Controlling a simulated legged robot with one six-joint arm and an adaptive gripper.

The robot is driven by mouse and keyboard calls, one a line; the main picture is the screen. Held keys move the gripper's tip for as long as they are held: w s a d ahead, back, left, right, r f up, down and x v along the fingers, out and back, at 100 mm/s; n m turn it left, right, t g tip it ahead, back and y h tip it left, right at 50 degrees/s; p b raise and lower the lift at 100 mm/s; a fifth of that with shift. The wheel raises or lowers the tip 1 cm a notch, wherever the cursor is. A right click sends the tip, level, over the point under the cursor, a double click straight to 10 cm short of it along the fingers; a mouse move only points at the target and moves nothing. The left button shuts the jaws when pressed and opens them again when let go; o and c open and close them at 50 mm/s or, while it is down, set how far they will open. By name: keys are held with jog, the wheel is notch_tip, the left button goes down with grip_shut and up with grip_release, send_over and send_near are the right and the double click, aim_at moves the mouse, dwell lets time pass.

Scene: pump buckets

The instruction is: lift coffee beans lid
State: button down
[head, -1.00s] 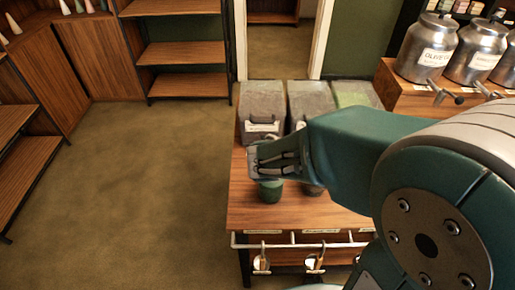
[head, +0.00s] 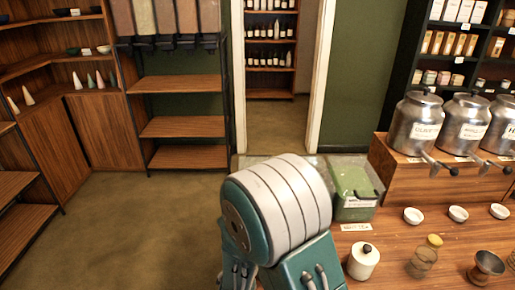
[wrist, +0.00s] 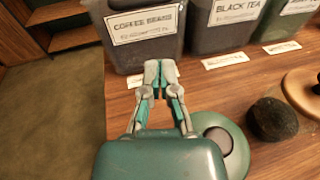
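In the wrist view the coffee beans bin (wrist: 143,52) stands at the top left, a dark grey box with a white "COFFEE BEANS" label. Its lid is outside that view. My gripper (wrist: 160,68) is in front of the bin's lower front, near its lower right part. The fingertips are together with nothing seen between them; I cannot tell whether they touch the bin. In the head view my arm hides the gripper and most of the coffee beans bin.
A black tea bin (wrist: 217,24) stands right of the coffee beans bin. A round green lidded jar (wrist: 226,142) and a dark ball-like item (wrist: 271,120) are right of my gripper. The head view shows a green bin (head: 354,188), white jar (head: 363,261) and metal canisters (head: 414,124).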

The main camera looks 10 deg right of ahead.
jog(key=w+d, duration=0.1)
jog(key=w, duration=0.7)
jog(key=r, duration=0.2)
jog(key=w+r, duration=0.1)
jog(key=r, duration=0.5)
jog(key=shift+w+d, duration=0.2)
jog(key=shift+d, duration=0.2)
jog(key=w+d+r, duration=0.2)
jog(key=w+r, duration=0.3)
jog(key=w, duration=0.6)
jog(key=w+d+r, duration=0.2)
jog(key=w+r, duration=0.4)
jog(key=w, duration=0.5)
jog(key=shift+w+d+r, duration=0.15)
jog(key=shift+w+d, duration=0.05)
jog(key=shift+w, duration=0.05)
jog(key=s+a, duration=0.2)
jog(key=s, duration=0.8)
